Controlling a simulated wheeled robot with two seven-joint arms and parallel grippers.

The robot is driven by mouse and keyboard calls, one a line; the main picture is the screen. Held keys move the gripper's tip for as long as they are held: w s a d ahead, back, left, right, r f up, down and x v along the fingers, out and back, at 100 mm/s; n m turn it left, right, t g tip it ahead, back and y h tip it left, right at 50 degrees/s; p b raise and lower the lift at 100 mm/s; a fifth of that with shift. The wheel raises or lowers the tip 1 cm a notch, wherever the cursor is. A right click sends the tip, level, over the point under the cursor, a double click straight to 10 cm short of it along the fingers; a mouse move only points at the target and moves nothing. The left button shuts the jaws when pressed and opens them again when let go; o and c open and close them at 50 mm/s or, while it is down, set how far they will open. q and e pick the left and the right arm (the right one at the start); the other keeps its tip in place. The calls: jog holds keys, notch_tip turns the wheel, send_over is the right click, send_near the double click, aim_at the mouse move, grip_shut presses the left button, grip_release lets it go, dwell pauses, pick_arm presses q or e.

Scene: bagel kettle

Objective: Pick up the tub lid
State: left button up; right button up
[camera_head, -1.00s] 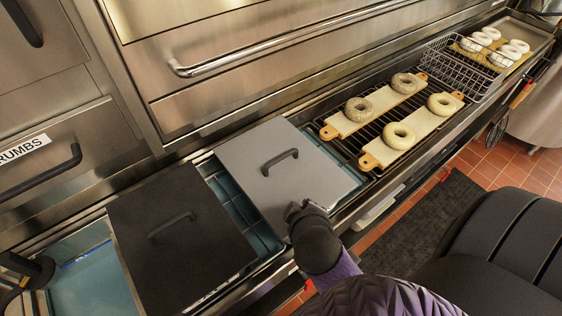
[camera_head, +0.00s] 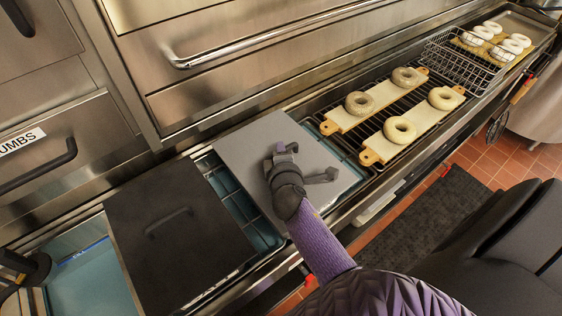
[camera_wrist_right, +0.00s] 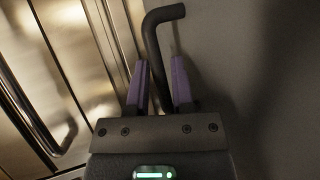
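The grey tub lid (camera_head: 245,143) lies flat over a tub in the head view. A dark lid (camera_head: 175,235) with a dark handle covers the tub to its left. My right gripper (camera_head: 281,150) is over the middle of the grey lid and hides its handle in the head view. In the right wrist view the bent dark handle (camera_wrist_right: 154,38) runs down between the two purple fingers of my right gripper (camera_wrist_right: 160,85). The fingers stand apart, one on each side of the handle; the right finger looks very close to it.
Boards with bagels (camera_head: 345,115) lie on a rack (camera_head: 375,163) to the right of the grey lid. A wire basket (camera_head: 460,68) stands beyond them. Steel drawers with bar handles (camera_head: 180,62) rise behind. An open blue tub (camera_head: 95,285) is at the lower left.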

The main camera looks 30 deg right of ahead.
jog(key=shift+w+d+f, duration=0.2)
jog(key=shift+w, duration=0.2)
grip_shut()
